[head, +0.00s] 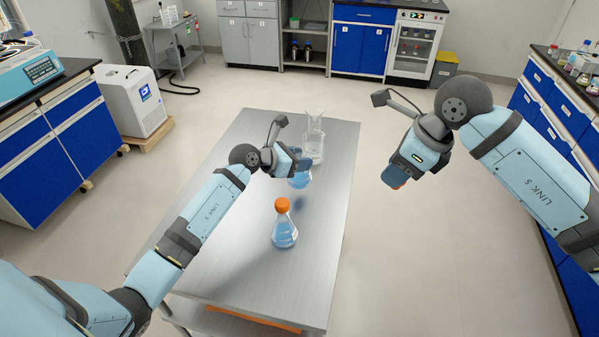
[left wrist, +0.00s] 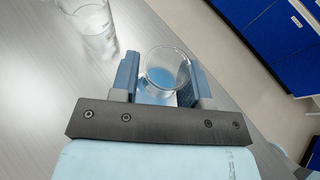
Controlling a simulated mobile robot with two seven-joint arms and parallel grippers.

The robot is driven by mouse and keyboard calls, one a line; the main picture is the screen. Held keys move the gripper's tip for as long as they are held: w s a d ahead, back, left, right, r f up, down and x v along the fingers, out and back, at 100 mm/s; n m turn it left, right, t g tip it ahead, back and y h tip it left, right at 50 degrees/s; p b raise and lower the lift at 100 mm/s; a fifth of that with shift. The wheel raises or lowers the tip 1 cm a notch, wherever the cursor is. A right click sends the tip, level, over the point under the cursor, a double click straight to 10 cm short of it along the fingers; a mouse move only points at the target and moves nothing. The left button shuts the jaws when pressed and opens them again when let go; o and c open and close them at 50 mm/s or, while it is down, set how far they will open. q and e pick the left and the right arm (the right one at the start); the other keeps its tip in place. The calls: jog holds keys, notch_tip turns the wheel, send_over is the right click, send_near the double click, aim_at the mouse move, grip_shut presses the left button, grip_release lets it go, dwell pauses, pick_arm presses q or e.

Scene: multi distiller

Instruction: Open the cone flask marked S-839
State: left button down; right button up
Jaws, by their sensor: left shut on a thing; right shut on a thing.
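My left gripper (head: 298,165) is shut on a glass flask of blue liquid (head: 299,181), above the steel table, with a shadow below it. In the left wrist view my left gripper's fingers (left wrist: 167,85) sit on both sides of this flask (left wrist: 165,70), whose round mouth shows open. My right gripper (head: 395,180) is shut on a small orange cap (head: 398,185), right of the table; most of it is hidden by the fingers. Another cone flask (head: 285,234) with blue liquid and an orange cap (head: 282,205) stands upright on the table. No marking S-839 is readable.
A clear glass vessel (head: 314,146) stands on the steel table (head: 250,235) behind the held flask; it also shows in the left wrist view (left wrist: 95,30). The table's front part is bare. Blue-fronted benches (head: 55,140) line the sides, with open floor between.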

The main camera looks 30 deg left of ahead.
pick_arm(q)
jog(key=shift+f, duration=2.35)
jog(key=shift+f, duration=0.15)
jog(key=c, duration=0.6)
grip_release()
